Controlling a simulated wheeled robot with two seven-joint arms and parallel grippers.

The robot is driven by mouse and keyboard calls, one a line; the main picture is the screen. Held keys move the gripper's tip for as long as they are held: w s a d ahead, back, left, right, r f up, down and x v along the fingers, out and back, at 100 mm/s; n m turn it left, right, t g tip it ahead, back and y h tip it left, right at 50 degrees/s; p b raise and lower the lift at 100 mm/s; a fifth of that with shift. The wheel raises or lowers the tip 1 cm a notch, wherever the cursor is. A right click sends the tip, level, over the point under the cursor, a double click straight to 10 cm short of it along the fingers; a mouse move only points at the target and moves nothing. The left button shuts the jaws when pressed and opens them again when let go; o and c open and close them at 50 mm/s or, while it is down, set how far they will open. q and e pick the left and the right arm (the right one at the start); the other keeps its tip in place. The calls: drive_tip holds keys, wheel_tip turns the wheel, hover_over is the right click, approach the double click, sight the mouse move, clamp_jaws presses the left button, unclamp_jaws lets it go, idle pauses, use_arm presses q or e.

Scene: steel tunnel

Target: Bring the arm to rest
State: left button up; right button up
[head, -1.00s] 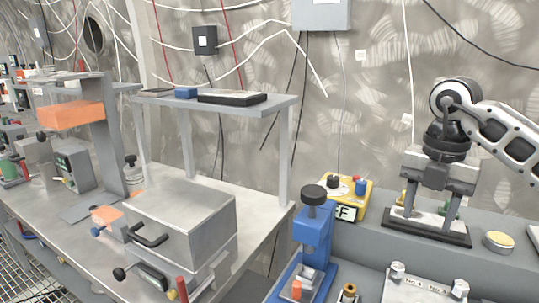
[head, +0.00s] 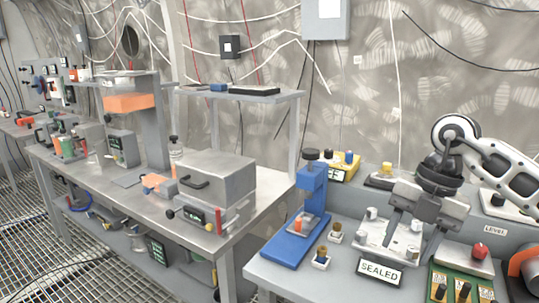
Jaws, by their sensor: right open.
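My right gripper (head: 415,232) is at the right of the head view, at the end of my white and black right arm (head: 487,160). Its jaws are open and point down over a light metal plate (head: 376,238) with several knobs, behind a "SEALED" sign (head: 380,270). I see nothing held between the fingers. I cannot tell whether the fingertips touch the plate. My left gripper is not in view.
A blue press (head: 312,200) stands left of the plate. A red button (head: 479,250) and a green panel (head: 455,287) are at the right. A steel bench with a grey box (head: 225,175) and a raised shelf (head: 290,96) lies to the left. Grated floor (head: 50,255) is free.

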drive_tip(key=s+a+f+m+t+y, duration=0.15)
drive_tip(key=s+a+y, duration=0.25)
drive_tip(key=a+y, duration=0.65)
drive_tip(key=s+a+m+t+y, duration=0.15)
drive_tip(key=s+a+y, duration=0.25)
drive_tip(key=a+y, duration=0.65)
drive_tip(key=d+f+m+t+h, duration=0.4)
drive_tip(key=f+m+t+h, duration=0.35)
drive_tip(key=m, duration=0.25)
drive_tip(key=d+f+m+t+h, duration=0.3)
drive_tip(key=f+m+t+h, duration=0.4)
drive_tip(key=m+h, duration=0.25)
drive_tip(key=s+d+f+m+g+h, duration=0.3)
drive_tip(key=s+f+g, duration=0.3)
drive_tip(key=s+f, duration=0.5)
drive_tip(key=shift+d+f+m, duration=0.65)
drive_tip(key=shift+d+f, duration=0.1)
drive_tip(key=shift+f, duration=0.15)
drive_tip(key=shift+g, duration=0.25)
